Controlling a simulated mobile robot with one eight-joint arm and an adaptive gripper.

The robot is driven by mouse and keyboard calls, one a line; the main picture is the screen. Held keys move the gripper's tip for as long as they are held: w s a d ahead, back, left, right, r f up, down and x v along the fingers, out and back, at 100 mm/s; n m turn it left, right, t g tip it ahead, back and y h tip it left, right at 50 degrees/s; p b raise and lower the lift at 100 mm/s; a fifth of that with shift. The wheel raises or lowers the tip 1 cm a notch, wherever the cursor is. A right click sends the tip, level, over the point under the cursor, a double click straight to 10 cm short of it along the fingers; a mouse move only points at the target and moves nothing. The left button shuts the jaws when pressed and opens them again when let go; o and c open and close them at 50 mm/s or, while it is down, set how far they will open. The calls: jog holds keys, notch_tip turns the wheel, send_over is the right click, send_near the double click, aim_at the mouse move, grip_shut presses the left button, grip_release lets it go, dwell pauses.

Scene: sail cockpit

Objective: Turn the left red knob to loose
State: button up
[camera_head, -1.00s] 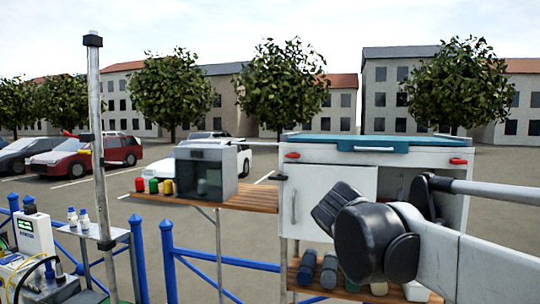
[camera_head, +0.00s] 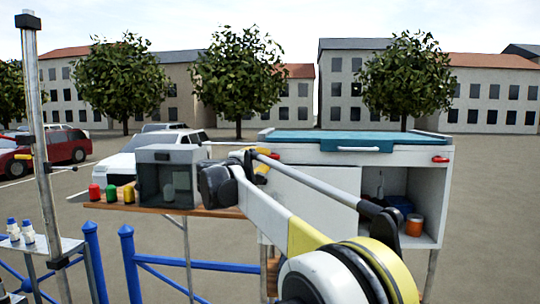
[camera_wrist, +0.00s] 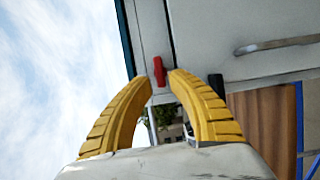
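The left red knob (camera_wrist: 159,71) sits on the white cabinet's (camera_head: 310,195) upper front. In the wrist view it lies just beyond and between the tips of my gripper's (camera_wrist: 159,79) two yellow fingers, with a small gap on each side. My gripper is open and empty. In the head view my gripper (camera_head: 262,164) is at the cabinet's upper left corner, and only a bit of the left knob (camera_head: 275,155) shows beside it. The right red knob (camera_head: 440,159) is in plain view at the cabinet's upper right.
A teal lid (camera_head: 345,140) with a handle covers the cabinet top. A wooden side shelf (camera_head: 200,211) on the left holds a grey box (camera_head: 165,176) and several coloured jars. The open compartment at right holds an orange jar (camera_head: 414,225). Blue railings (camera_head: 205,263) stand below left.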

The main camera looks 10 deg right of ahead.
aim_at(271, 157)
jog(key=p+x, duration=0.1)
jog(key=x, duration=0.2)
jog(key=shift+w+d, duration=0.2)
jog(key=shift+d, duration=0.1)
jog(key=shift+w+d, duration=0.1)
jog(key=shift+w, duration=0.15)
grip_shut()
